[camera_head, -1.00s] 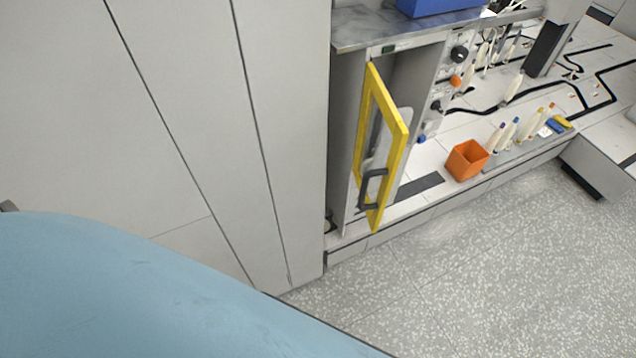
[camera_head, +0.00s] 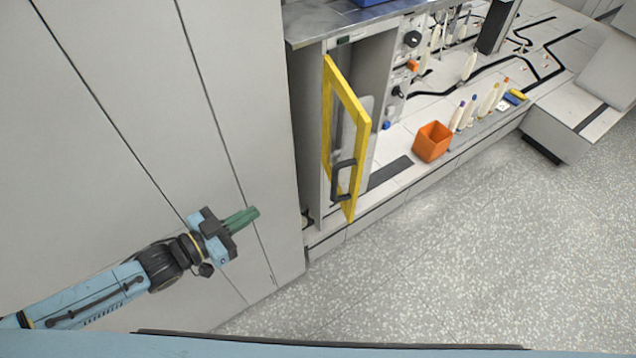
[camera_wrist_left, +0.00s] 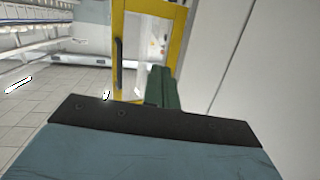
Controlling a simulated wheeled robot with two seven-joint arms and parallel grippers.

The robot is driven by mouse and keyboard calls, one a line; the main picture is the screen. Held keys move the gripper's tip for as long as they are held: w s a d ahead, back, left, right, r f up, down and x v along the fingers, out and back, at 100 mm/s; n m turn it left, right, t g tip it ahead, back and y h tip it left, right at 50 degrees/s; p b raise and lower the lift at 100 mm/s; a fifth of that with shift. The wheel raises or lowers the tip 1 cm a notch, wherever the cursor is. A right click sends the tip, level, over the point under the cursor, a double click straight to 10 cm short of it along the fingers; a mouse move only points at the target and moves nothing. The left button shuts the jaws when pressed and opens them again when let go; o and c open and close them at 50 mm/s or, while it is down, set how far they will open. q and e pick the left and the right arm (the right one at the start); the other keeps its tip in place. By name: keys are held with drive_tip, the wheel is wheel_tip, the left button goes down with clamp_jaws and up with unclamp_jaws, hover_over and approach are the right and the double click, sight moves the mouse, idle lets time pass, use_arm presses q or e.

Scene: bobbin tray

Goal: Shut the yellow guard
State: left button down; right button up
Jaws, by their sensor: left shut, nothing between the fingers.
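The yellow guard (camera_head: 356,103) is a framed door with a clear pane and a dark handle (camera_head: 343,178). It stands swung open at the front of a grey cabinet (camera_head: 309,130). The guard also shows in the left wrist view (camera_wrist_left: 182,30), with its dark handle (camera_wrist_left: 118,65) on the left side. My left gripper (camera_head: 252,214) has green fingers, shut and empty, and is left of the guard, apart from it. The fingers also show in the left wrist view (camera_wrist_left: 161,88), in front of the guard's lower part. My right gripper is not in view.
A tall pale cabinet wall (camera_head: 130,110) stands behind my left arm. An orange bin (camera_head: 433,142) and several bobbins (camera_head: 468,112) are on the low deck right of the guard. A blue box (camera_head: 370,2) is on top. The speckled floor (camera_head: 420,270) in front is clear.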

use_arm(q)
drive_tip(key=s+d+r+m+g+h, duration=0.2)
drive_tip(key=s+d+r+h, duration=0.15)
drive_tip(key=r, duration=0.45)
approach(333, 180)
drive_tip(key=x, duration=0.7)
drive_tip(key=shift+p, duration=0.4)
